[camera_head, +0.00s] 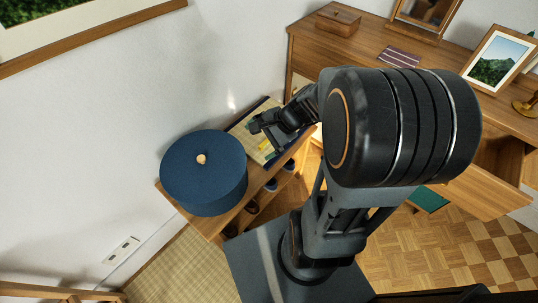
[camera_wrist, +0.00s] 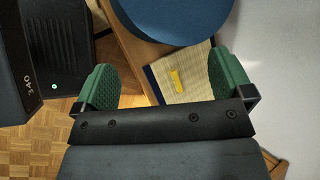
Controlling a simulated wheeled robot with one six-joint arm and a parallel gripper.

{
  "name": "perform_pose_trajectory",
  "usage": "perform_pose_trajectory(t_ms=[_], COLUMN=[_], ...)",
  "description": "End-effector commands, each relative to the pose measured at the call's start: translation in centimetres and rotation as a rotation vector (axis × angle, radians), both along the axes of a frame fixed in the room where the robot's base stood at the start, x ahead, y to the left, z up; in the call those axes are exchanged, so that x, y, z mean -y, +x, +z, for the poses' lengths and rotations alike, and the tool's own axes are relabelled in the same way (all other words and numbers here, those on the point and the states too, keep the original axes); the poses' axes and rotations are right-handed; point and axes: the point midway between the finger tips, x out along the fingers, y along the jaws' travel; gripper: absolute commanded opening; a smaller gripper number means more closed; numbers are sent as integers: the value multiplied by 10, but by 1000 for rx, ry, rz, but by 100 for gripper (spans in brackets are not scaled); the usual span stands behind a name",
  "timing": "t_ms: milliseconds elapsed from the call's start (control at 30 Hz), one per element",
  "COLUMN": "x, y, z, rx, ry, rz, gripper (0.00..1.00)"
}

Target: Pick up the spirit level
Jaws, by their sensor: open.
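The spirit level appears to be the small yellow bar (camera_wrist: 176,82) in the wrist view, lying on a pale woven mat (camera_wrist: 200,64) with a dark blue edge. In the head view a small yellow patch (camera_head: 264,146) shows beside my gripper, partly hidden by it. The mat (camera_head: 245,127) lies on top of a low wooden shelf unit. My gripper (camera_wrist: 165,82) is open, with green pads far apart. The yellow bar shows between the pads, nearer the right one, and nothing is held. The gap in height between pads and bar is hard to tell.
A round dark blue box (camera_head: 204,178) with a pale knob stands on the shelf top (camera_head: 226,217) close beside the mat. Shoes (camera_head: 270,185) sit on the shelves below. The white wall (camera_head: 215,75) is behind. A wooden desk (camera_head: 350,57) with a picture frame (camera_head: 497,62) stands right.

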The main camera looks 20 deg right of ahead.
Motion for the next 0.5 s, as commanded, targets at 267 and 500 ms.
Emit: perform_pose_trajectory(t_ms=[267, 500], x=[84, 134], y=[45, 53], z=[-143, -195], rx=[-147, -174], ry=[501, 708], rz=[-771, -1100], gripper=[100, 100])
